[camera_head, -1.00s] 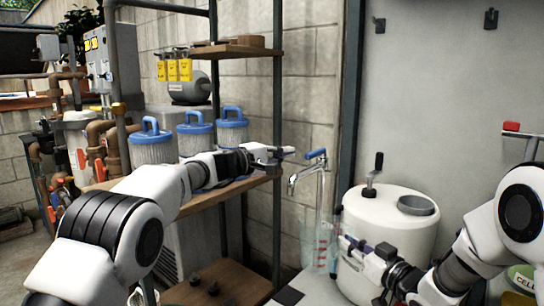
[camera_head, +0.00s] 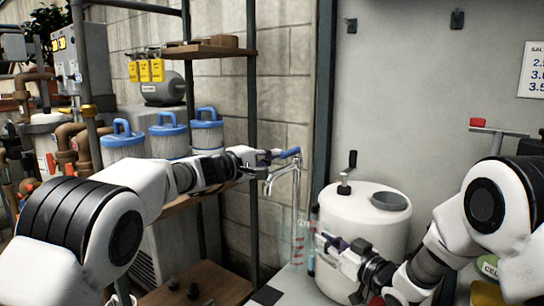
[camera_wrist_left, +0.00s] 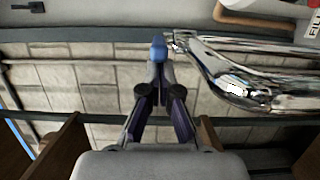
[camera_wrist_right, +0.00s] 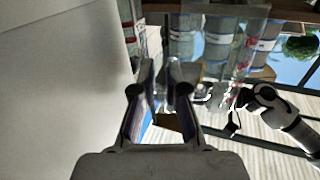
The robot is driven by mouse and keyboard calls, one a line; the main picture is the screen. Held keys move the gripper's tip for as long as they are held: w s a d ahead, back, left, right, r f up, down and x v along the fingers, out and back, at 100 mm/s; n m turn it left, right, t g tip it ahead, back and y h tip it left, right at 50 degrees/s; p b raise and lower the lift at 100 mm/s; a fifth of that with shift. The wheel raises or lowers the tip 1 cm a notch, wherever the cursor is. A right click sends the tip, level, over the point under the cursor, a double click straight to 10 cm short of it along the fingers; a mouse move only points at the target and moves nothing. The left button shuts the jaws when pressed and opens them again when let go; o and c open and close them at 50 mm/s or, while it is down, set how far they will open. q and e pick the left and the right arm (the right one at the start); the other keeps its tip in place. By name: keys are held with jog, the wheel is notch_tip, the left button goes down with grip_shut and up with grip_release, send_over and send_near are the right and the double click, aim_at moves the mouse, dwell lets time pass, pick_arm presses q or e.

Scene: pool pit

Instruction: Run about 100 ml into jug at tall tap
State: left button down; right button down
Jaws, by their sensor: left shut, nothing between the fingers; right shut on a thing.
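The tall chrome tap (camera_head: 294,200) stands in front of the block wall, with its spout pointing down to the left and a blue lever (camera_head: 290,152) on top. My left gripper (camera_head: 272,156) is shut and empty at the lever; the blue lever end (camera_wrist_left: 158,44) shows just beyond its fingertips in the left wrist view, though contact is unclear. The clear jug (camera_head: 297,242) with red markings is below the tap. My right gripper (camera_head: 324,239) is shut on the jug from the right. The jug (camera_wrist_right: 242,45) also shows in the right wrist view. No water stream is visible.
A white drum (camera_head: 372,225) with a grey cup-shaped part on its lid stands right of the tap. Blue-topped filter cartridges (camera_head: 168,137) stand on a shelf behind my left arm. A lower wooden shelf (camera_head: 205,284) holds small dark knobs.

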pick_arm(q)
jog(key=shift+s+d, duration=1)
jog(key=shift+d, duration=0.1)
jog(key=shift+s+d, duration=0.25)
jog(key=shift+d, duration=0.3)
jog(key=shift+s+d, duration=0.25)
jog(key=shift+d, duration=0.3)
